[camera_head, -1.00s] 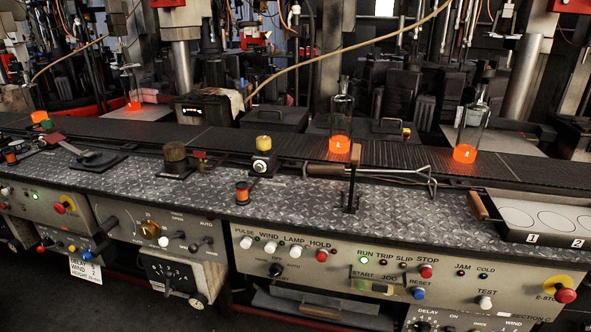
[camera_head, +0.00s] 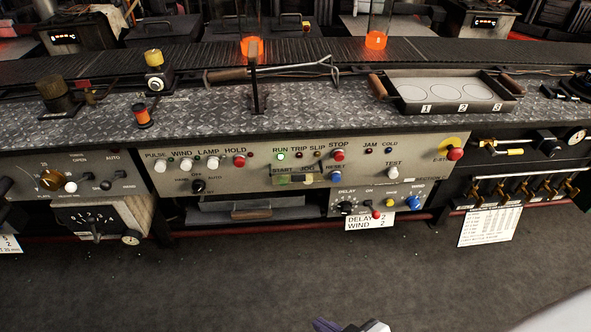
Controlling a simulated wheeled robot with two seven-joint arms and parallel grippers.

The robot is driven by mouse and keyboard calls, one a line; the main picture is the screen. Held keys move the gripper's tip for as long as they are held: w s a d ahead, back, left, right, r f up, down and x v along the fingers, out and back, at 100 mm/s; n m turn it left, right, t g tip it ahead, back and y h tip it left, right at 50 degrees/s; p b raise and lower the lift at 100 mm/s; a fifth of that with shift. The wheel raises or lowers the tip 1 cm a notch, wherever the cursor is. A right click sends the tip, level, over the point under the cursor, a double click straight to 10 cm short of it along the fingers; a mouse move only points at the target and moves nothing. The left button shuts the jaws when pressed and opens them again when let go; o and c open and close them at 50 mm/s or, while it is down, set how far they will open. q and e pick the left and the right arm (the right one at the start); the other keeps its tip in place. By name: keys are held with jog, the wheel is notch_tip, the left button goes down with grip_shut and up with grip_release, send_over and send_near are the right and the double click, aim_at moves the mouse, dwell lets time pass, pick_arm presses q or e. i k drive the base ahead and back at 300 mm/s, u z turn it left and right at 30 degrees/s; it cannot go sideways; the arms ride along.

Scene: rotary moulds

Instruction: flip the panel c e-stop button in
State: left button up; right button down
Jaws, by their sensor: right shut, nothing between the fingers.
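The e-stop button (camera_head: 455,153) is a red mushroom knob on a yellow backing, at the right end of the grey panel marked section C (camera_head: 350,164). It sticks out from the panel face, and nothing touches it. My right gripper (camera_head: 338,325) only just shows at the bottom edge of the head view, low in front of the bench and well apart from the button. It is shut and empty; most of it is cut off by the frame. My left gripper is not in view.
A tray (camera_head: 440,105) with numbered circles stands on the bench top (camera_head: 310,127) above the button. A small delay box (camera_head: 378,202) hangs below the panel. A black panel with brass valves (camera_head: 520,188) is to the right. The floor (camera_head: 280,275) in front is clear.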

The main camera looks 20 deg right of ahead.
aim_at(453, 154)
jog(key=z, duration=1.7)
